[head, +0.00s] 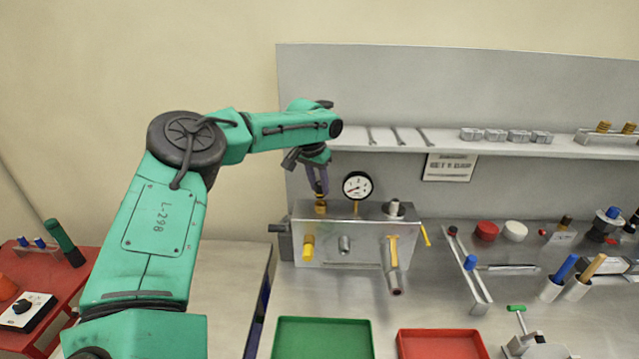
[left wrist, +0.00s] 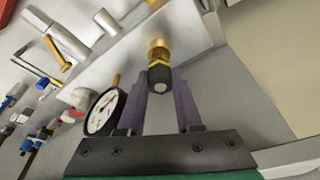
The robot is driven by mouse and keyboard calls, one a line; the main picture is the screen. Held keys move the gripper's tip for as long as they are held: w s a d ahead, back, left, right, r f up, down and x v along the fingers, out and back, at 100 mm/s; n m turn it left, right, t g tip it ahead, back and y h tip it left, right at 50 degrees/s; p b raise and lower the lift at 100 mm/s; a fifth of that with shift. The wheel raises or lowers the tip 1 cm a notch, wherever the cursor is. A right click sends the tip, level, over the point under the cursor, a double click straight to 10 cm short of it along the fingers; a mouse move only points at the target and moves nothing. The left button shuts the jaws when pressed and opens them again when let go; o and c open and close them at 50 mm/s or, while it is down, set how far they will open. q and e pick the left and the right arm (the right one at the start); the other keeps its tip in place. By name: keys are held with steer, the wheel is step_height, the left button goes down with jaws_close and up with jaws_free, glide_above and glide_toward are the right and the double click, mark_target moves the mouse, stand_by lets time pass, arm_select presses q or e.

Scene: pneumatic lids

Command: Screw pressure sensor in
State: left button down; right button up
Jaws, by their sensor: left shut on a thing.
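My left gripper (head: 319,192) reaches down from above, over the left end of a grey metal manifold block (head: 352,253). In the left wrist view its two purple fingers (left wrist: 161,82) are shut on the pressure sensor (left wrist: 158,62), a small brass and black fitting with a hex section. In the head view the brass part of the sensor (head: 320,207) is at the block's top face. The block's top also shows in the left wrist view (left wrist: 118,66). I cannot tell how deep the sensor's thread sits. My right gripper is out of view.
A dial gauge (head: 357,186) stands on the block close right of my left gripper. A metal fitting (head: 394,207) stands at the block's right end. A shelf (head: 440,144) runs behind. Green (head: 322,320) and red (head: 440,333) trays lie in front.

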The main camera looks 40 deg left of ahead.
arm_select(q)
steer(key=shift+w, duration=0.1)
stand_by(0.3)
steer(key=shift+p, duration=0.3)
stand_by(0.3)
steer(key=shift+f+b, duration=0.5)
steer(key=shift+f, duration=0.65)
stand_by(0.4)
